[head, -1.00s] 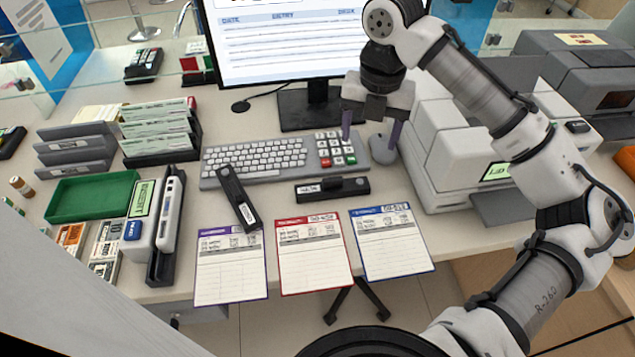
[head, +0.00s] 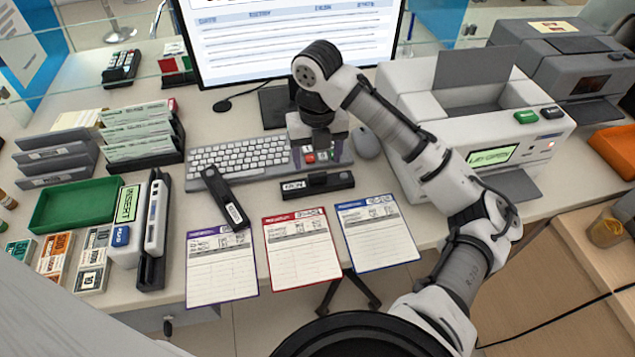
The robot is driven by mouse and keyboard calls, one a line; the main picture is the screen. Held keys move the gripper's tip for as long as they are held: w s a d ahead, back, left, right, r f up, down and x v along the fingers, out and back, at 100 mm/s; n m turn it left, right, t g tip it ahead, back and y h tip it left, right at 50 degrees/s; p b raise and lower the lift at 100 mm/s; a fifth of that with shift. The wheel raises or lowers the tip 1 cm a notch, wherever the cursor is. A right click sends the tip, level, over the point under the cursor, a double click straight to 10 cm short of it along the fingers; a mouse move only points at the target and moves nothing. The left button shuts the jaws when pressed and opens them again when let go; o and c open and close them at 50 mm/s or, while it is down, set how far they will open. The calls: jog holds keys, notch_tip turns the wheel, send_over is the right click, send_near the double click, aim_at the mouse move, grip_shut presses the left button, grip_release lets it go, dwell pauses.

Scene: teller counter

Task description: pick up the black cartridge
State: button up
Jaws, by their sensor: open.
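Two black bar-shaped pieces with small white labels lie on the counter, and I cannot read which is the black cartridge. One black bar (head: 333,182) lies crosswise in front of the keypad, with a raised part on top. The other black bar (head: 223,195) lies at a slant to the left, its upper end over the keyboard's front edge and its lower end by the purple-edged form. My gripper (head: 320,158) is open and empty, pointing down over the keypad, just behind the crosswise bar in the picture. Its height above the counter is hard to tell.
The keyboard (head: 240,155) and a mouse (head: 365,142) flank my gripper. Three forms (head: 298,250) lie along the front edge. A printer-like machine (head: 440,120) with a green screen stands right. A green tray (head: 75,205) and card racks stand left.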

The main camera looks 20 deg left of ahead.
aim_at(318, 174)
jog(key=shift+s+f+p, duration=0.1)
jog(key=shift+f+p, duration=0.35)
jog(key=shift+f, duration=1.95)
jog(key=shift+c, duration=0.5)
jog(key=c, duration=1.2)
jog(key=shift+c, duration=0.4)
jog(key=shift+r, duration=0.15)
